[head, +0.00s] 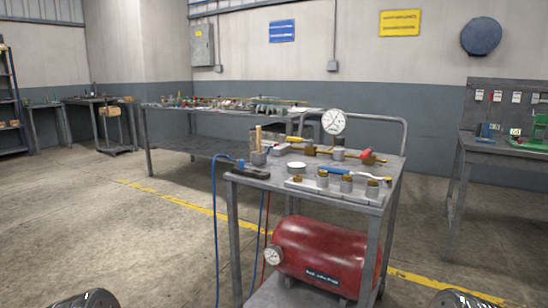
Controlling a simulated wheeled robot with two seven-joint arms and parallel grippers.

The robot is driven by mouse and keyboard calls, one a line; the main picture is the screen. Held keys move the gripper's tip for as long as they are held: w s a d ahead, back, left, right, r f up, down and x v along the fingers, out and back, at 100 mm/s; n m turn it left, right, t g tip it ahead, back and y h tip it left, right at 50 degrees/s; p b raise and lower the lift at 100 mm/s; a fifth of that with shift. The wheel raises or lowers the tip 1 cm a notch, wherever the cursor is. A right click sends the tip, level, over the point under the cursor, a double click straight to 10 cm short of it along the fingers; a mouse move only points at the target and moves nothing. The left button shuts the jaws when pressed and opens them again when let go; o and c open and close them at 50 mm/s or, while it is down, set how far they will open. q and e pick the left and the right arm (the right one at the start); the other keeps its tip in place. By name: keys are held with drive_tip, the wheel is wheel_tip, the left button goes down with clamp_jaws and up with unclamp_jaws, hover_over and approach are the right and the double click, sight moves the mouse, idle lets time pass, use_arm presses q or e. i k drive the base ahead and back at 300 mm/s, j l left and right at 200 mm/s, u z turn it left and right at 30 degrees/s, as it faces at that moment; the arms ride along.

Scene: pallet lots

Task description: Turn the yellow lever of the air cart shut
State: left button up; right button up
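The air cart (234,181) stands in the middle of the head view, a grey metal cart with a red tank (325,252) on its lower shelf. A brass pipe run lies at the back of its top, with a white round gauge (333,121) standing above it. The yellow lever (296,139) is small, at the left end of this pipe run, pointing left. Its exact angle to the pipe is too small to tell. A red handle (364,147) sits further right on the run. Neither gripper shows; only dark rounded parts of mine show at the bottom corners.
On the cart top are a blue-handled tool or lever (340,173), several brass-topped fittings and a white round lid (296,167). A blue hose (216,220) hangs at the cart's left. A long workbench (180,145) stands behind; another table (490,148) stands right. Floor in front is clear.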

sight(296, 139)
drive_tip(key=i+j+u, duration=0.2)
drive_tip(key=u, duration=0.3)
drive_tip(key=i+u, duration=0.8)
drive_tip(key=u, duration=0.2)
drive_tip(key=i+j+u, duration=0.15)
drive_tip(key=i, duration=0.35)
drive_tip(key=i+u, duration=0.15)
drive_tip(key=i, duration=0.35)
drive_tip(key=i+z, duration=0.35)
drive_tip(key=i+j+z, duration=0.15)
drive_tip(key=z, duration=0.2)
drive_tip(key=i+j+z, duration=0.3)
drive_tip(key=i+l, duration=0.05)
drive_tip(key=l, duration=0.05)
